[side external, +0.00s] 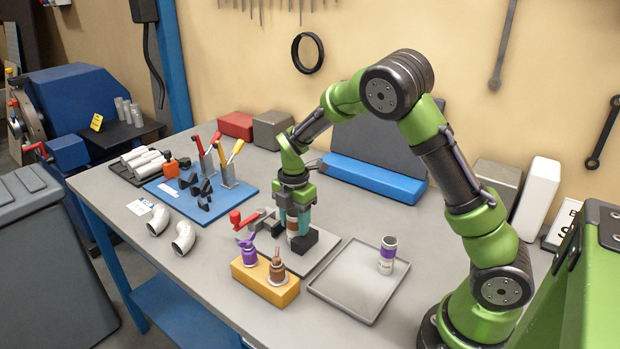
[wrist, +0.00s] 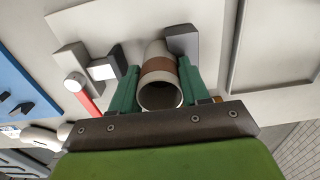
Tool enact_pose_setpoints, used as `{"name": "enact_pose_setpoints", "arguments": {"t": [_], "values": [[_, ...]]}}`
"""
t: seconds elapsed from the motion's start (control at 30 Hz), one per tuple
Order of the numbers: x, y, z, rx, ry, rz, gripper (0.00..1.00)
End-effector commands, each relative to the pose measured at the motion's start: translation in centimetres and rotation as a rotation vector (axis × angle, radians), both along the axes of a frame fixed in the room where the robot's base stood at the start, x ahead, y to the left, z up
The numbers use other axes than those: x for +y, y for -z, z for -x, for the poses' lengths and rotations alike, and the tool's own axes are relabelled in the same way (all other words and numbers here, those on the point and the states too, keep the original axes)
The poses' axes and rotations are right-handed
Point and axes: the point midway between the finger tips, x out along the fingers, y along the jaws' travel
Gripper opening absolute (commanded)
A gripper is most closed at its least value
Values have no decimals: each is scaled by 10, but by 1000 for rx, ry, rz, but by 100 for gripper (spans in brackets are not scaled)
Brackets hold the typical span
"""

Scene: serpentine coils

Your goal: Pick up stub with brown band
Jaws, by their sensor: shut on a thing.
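The stub with the brown band (wrist: 158,66) is a short pale tube, its open end facing the wrist camera. My gripper (wrist: 160,75) has its two green fingers shut on it, one on each side. In the side external view my gripper (side external: 296,222) points down at the clamp plate (side external: 312,262), and a little of the stub (side external: 292,229) shows between the fingers. The stub stands beside the dark blocks of the clamp, which has a red handle (side external: 242,220). I cannot tell whether it touches the plate.
A grey tray (side external: 345,306) on the right holds a stub with a purple band (side external: 388,254). A yellow block (side external: 262,284) with a purple and a brown bottle stands in front. A blue board (side external: 178,186) with upright tools and two bent pipes (side external: 184,238) are on the left.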

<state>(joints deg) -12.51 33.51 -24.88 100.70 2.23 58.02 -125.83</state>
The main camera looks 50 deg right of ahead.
Motion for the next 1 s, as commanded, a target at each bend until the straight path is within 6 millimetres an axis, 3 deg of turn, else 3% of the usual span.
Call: {"name": "enact_pose_setpoints", "arguments": {"t": [0.17,1.0], "values": [[0,-3,0,-2,-1,0,0],[0,-68,0,-2,0,-1,0]]}}
